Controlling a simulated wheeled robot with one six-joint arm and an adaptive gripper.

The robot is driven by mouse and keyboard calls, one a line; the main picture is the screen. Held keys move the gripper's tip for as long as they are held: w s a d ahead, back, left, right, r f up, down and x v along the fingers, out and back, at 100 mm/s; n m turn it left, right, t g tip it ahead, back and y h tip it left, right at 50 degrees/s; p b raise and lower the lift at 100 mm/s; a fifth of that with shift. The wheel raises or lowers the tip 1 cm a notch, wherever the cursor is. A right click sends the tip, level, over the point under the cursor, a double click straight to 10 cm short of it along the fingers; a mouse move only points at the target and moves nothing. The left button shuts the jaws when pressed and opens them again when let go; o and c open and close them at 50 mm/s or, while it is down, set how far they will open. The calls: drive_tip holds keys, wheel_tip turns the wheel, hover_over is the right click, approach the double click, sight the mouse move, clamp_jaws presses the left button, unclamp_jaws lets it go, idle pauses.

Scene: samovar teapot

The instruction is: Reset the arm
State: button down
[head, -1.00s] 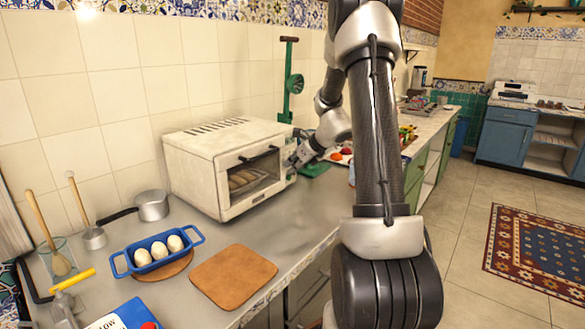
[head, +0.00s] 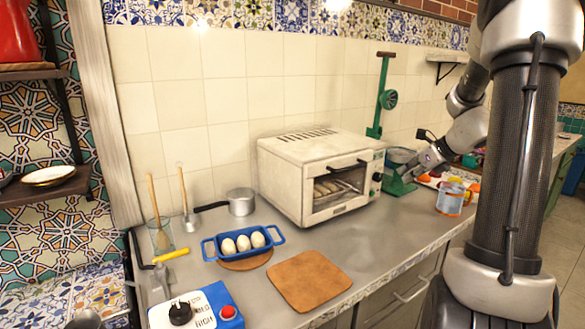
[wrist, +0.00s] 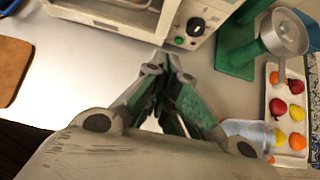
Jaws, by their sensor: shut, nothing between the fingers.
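My gripper (head: 408,172) is at the right of the white toaster oven (head: 283,178) in the head view, in front of the green press (head: 384,95). The wrist view shows its fingers (wrist: 166,72) closed together with nothing between them. They hang over the bare grey counter, below the oven's control panel in that picture. My arm runs down the right side of the head view and covers part of the counter there.
A blue tray of white eggs (head: 210,248), a brown board (head: 308,282) and a saucepan (head: 241,208) stand left of my arm. A glass mug (head: 451,200) is close by my arm. The wrist view shows a fruit tray (wrist: 278,103) at right.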

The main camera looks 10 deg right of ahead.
drive_tip(key=s+a+f+n+g, duration=0.1)
drive_tip(key=s+a+n+g, duration=0.1)
drive_tip(key=s+n, duration=0.45)
drive_tip(key=s+a+f+n+g, duration=0.2)
drive_tip(key=s+n, duration=0.3)
drive_tip(key=n, duration=0.2)
drive_tip(key=s+a+r+n+h, duration=0.1)
drive_tip(key=s+a+r+n, duration=0.4)
drive_tip(key=s+n, duration=0.3)
drive_tip(key=s+a+r+n+h, duration=0.2)
drive_tip(key=s+a+r+n, duration=0.3)
drive_tip(key=s+a+n, duration=0.3)
drive_tip(key=shift+s+n, duration=0.45)
drive_tip(key=shift+n, duration=0.8)
